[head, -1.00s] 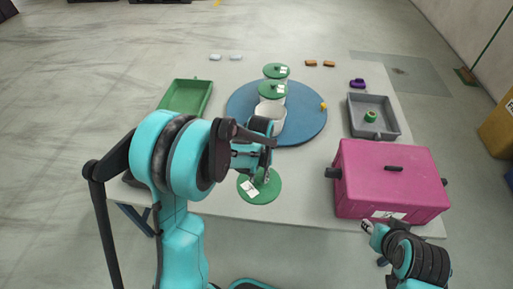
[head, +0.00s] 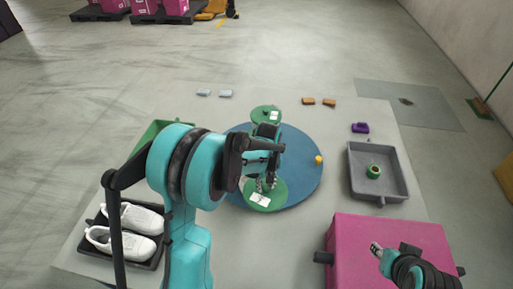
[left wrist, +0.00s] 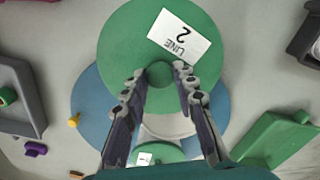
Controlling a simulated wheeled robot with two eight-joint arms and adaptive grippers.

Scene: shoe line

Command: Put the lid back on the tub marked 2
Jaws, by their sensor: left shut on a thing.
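The green lid (head: 278,197) carries a white label that reads LINE 2 in the left wrist view (left wrist: 115,45). My left gripper (head: 266,184) is shut on the lid's round knob and holds the lid over the near part of the blue disc (head: 310,175). A pale strip that looks like the open white tub (left wrist: 175,125) shows beyond the lid in the left wrist view; my gripper hides the tub in the head view. I cannot tell the lid's height. A lidded tub with a green lid (head: 264,111) stands farther back. My right gripper (head: 376,248) is at lower right; its jaw state is unclear.
A pink box (head: 345,240) stands at the near right. A grey tray (head: 397,190) with a green ring (head: 373,172) lies behind it. A yellow object (head: 318,160) sits on the disc. White shoes (head: 135,218) lie in a black tray at left, near a green tray (head: 160,132).

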